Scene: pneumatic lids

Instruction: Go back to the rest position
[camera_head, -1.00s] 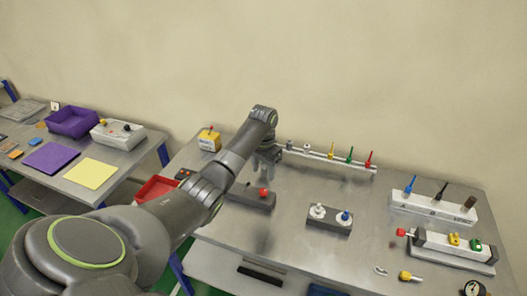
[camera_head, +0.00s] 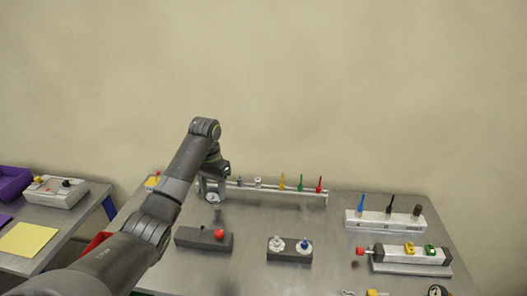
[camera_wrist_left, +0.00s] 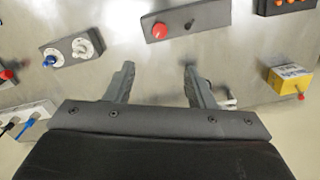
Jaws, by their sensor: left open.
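My left gripper (camera_head: 213,188) hangs over the back left of the grey table, near the left end of a rail. In the left wrist view its two fingers (camera_wrist_left: 158,72) stand apart, with only bare metal tabletop between them. Nothing is held. A dark block with a red knob (camera_head: 203,238) lies in front of it on the table, and it also shows beyond the fingers in the wrist view (camera_wrist_left: 180,20). My right gripper is not in view.
The rail (camera_head: 270,189) carries yellow, green and red tools. A dark block with white fittings (camera_head: 290,250), a white tool rack (camera_head: 385,221) and a fixture with yellow and green parts (camera_head: 410,260) stand rightward. A yellow box (camera_head: 152,182) is left. Bare tabletop lies between.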

